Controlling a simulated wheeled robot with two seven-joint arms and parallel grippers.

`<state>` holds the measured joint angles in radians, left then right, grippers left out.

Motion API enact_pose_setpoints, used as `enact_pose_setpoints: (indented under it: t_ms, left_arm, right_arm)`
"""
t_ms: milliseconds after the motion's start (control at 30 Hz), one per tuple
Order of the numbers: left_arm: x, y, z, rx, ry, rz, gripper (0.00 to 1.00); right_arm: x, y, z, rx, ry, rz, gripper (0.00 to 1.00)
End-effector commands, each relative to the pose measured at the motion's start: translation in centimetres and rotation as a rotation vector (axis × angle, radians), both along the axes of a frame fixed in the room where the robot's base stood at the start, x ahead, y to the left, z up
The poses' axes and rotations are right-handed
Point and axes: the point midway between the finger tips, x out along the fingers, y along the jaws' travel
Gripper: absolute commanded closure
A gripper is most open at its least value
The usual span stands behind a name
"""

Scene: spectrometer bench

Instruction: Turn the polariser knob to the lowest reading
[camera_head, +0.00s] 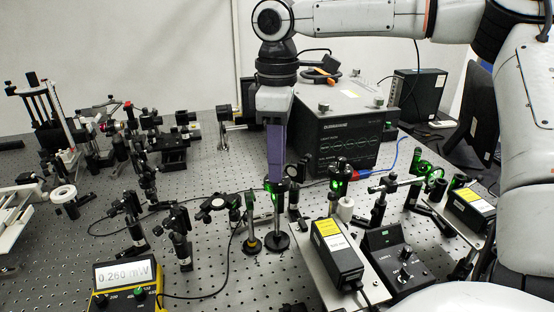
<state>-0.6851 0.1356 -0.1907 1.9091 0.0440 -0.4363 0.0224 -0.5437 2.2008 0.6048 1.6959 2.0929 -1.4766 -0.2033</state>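My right gripper (276,178) points straight down over the bench, its purple fingers seen edge-on. Its tips are at the top of a post-mounted optic (276,194) lit green, which looks like the polariser. The fingers cover part of the mount, and I cannot make out the knob or tell whether they grip it. The yellow power meter (101,300) at the lower left has a lit display (127,273) that reads about 0.260 mW. My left gripper is out of view.
A black instrument box (347,146) stands behind the gripper. Several post-mounted optics crowd the perforated bench (215,275). A black laser-like box (336,252) with a yellow label and a knobbed controller (391,262) stand at front right. A black cable crosses the left side.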

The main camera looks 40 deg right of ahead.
Motion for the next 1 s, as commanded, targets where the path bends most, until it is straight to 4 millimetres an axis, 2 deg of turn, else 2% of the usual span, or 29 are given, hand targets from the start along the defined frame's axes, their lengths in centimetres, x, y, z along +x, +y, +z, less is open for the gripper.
enact_pose_setpoints:
  t_ms: [300,500,667,1000]
  left_arm:
    - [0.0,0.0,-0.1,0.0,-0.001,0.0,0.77]
    - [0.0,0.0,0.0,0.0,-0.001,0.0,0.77]
    - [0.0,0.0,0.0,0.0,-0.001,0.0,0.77]
    - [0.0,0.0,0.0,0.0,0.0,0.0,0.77]
  right_arm:
    - [0.1,0.0,6.0,-0.002,-0.006,-0.001,0.67]
    - [0.1,0.0,8.9,-0.001,-0.005,0.0,0.67]
    - [0.0,0.0,9.8,0.001,-0.003,0.001,0.67]
    - [0.0,0.0,9.8,0.001,-0.003,0.001,0.67]
